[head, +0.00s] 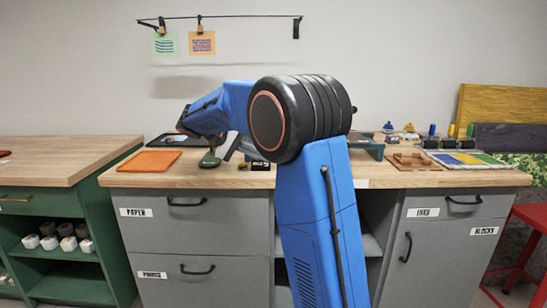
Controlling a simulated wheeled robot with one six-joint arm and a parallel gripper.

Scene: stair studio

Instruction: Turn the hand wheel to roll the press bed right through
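The press stands on the bench behind my arm and is mostly hidden by my elbow. A teal part of the press (366,147) shows to the right of the elbow. The hand wheel cannot be made out, and how far the bed has rolled is not visible. My forearm reaches left over the bench. My gripper (226,147) seems to be the small dark parts below the wrist, left of the elbow. It is too small and covered to tell whether it is open, shut or touching anything.
An orange mat (149,161) and a green tool (210,159) lie left on the wooden bench top. A wooden block piece (414,162) and a colourful print panel (466,160) lie right. Grey drawers (190,225) are below. Two prints hang from a rail (230,17).

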